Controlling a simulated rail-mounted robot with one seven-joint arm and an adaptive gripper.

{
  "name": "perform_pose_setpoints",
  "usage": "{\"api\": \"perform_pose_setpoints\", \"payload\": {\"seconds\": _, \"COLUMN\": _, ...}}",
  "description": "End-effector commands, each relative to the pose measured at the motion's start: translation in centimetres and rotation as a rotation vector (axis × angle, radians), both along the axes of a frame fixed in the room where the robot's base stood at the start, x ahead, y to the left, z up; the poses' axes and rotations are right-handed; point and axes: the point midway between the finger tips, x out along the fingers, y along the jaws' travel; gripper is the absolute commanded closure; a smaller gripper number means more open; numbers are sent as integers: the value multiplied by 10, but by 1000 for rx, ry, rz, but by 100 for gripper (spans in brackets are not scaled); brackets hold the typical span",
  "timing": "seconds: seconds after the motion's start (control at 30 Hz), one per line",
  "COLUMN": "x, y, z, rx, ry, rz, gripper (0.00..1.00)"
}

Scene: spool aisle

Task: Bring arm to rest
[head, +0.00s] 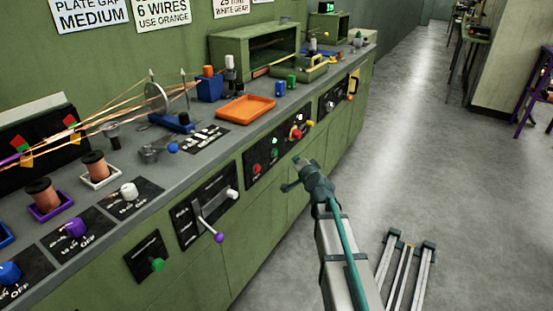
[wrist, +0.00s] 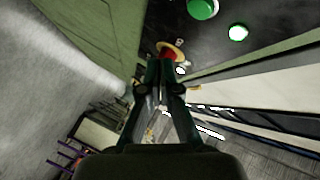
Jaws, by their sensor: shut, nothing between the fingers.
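My gripper (head: 297,168) is at the end of my raised arm, in front of the green cabinet (head: 225,258) and apart from its front panels in the head view. Its fingers are closed together with nothing between them. In the wrist view the gripper (wrist: 160,78) points towards a dark panel with a red knob (wrist: 168,53) on a yellow ring. The distance from the fingertips to that knob is hard to tell.
The counter holds an orange tray (head: 246,108), copper spools (head: 97,167) and wires. A lever with a purple knob (head: 218,236) juts from the cabinet front. Open grey floor (head: 410,150) lies to the right, with a purple stool (head: 535,95) at the far edge.

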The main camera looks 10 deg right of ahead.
Motion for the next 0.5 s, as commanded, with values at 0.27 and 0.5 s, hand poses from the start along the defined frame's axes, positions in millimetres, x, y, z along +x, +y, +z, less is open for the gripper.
{"api": "perform_pose_setpoints", "payload": {"seconds": 0.27, "x": -1, "y": -1, "z": 1, "rx": 0, "ry": 0, "rz": 0, "gripper": 100}}
{"api": "perform_pose_setpoints", "payload": {"seconds": 0.5, "x": -7, "y": 12, "z": -15, "rx": -48, "ry": 69, "rz": 75, "gripper": 100}}
